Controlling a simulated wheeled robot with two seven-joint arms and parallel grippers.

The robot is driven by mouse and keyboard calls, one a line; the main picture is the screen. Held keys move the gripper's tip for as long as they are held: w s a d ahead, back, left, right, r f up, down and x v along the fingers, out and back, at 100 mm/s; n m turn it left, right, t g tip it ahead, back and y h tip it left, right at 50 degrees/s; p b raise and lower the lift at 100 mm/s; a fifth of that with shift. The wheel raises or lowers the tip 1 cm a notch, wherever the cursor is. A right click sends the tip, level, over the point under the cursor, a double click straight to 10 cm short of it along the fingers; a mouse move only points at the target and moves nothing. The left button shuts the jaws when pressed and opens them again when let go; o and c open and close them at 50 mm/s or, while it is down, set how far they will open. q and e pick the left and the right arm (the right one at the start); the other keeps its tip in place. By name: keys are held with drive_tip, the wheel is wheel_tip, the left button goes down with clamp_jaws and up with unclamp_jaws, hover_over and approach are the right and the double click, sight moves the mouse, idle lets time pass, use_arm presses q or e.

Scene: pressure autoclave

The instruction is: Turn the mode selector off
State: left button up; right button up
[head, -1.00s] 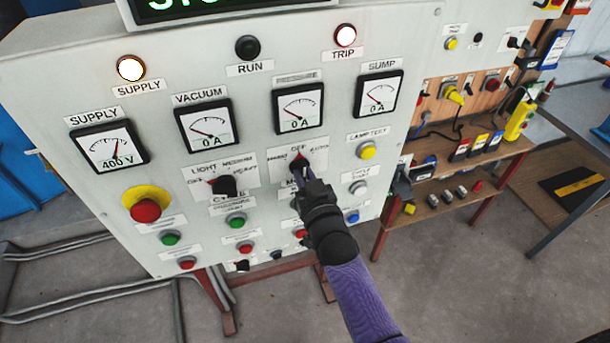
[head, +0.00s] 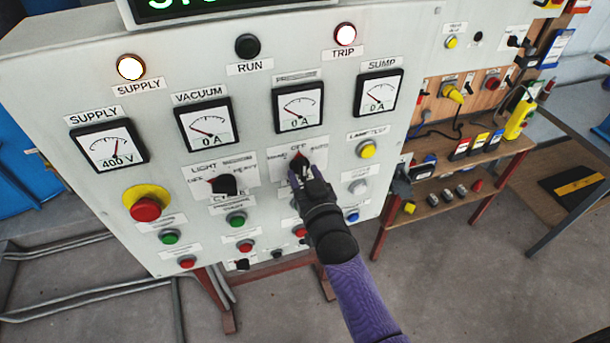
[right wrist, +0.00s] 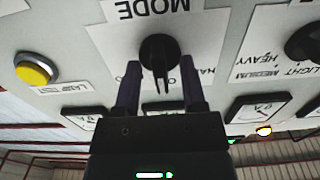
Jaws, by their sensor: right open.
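The mode selector (head: 304,159) is a black rotary knob on the grey panel, with a white label plate carrying OFF at its top. In the right wrist view, turned upside down, the knob (right wrist: 159,48) shows below the word MODE. Its grip bar points down there, toward the middle of the label, which is upward at OFF in the head view. My right gripper (head: 303,173) is at the knob from below. Its fingers (right wrist: 160,68) are apart, one on each side of the knob, with visible gaps. My left gripper is not in view.
A light/medium/heavy selector (head: 224,184) sits left of the knob. A yellow lamp test button (head: 367,149) is to the right, with meters (head: 299,107) above. Several push buttons lie below, and a red emergency stop (head: 145,209) is at left. A tool shelf (head: 460,180) stands right.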

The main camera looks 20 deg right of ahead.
drive_tip(key=s, duration=1)
drive_tip(key=shift+d, duration=0.2)
drive_tip(key=s+f+g+b, duration=0.35)
drive_tip(key=f+b, duration=0.25)
drive_tip(key=f, duration=0.8)
drive_tip(key=s+f+n+g+b, duration=0.1)
drive_tip(key=s+f+g+b, duration=0.4)
drive_tip(key=f, duration=0.8)
drive_tip(key=s+f+g+b, duration=0.1)
drive_tip(key=s+f+b, duration=0.2)
drive_tip(key=f+b, duration=0.75)
drive_tip(key=s+d+f+g+b, duration=0.2)
drive_tip(key=s+f+g+b, duration=0.2)
drive_tip(key=s+f, duration=0.7)
drive_tip(key=s+d+f+n+g+b, duration=0.1)
drive_tip(key=s+d+f+g+b, duration=0.2)
drive_tip(key=s+f, duration=0.7)
wheel_tip(320, 180, down, 5)
drive_tip(key=shift+s+r+g+h+b, duration=0.1)
drive_tip(key=shift+s+g+h+b, duration=0.3)
drive_tip(key=shift+g+b, duration=0.05)
